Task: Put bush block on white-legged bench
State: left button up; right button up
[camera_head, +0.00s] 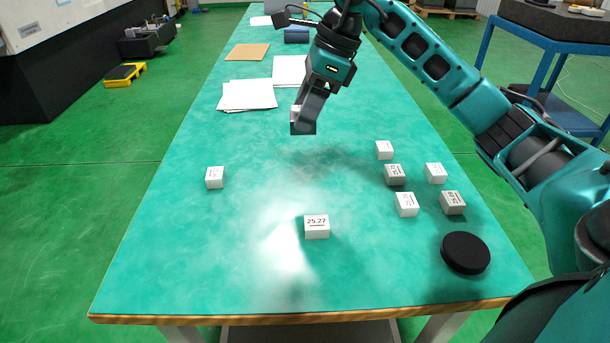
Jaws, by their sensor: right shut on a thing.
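My right gripper (305,112) comes in from the upper right, pointing down over the middle of the bench. It is shut on a small grey-and-white block (303,128), which I take to be the bush block; the fingers hide part of it. The block appears to be held above the top, with a soft shadow below and to the right. The white-legged bench (240,205) has a long teal top with a wooden front edge, and pale legs show at the bottom. My left gripper is not in view.
A block marked 25.27 (317,229) stands near the front, another white block (215,177) at left. Several blocks (394,174) cluster at right, near a black disc (466,252). Papers (247,95) lie farther back. A blue-framed table (545,25) stands at right.

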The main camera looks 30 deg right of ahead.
notch_tip(320, 180, down, 8)
jog(key=shift+f+b, duration=0.15)
jog(key=shift+b, duration=0.6)
notch_tip(320, 180, down, 5)
jog(key=shift+w+f+b, duration=0.1)
jog(key=shift+b, duration=0.4)
jog(key=shift+f, duration=0.15)
jog(key=shift+f, duration=0.15)
jog(key=o, duration=1.5)
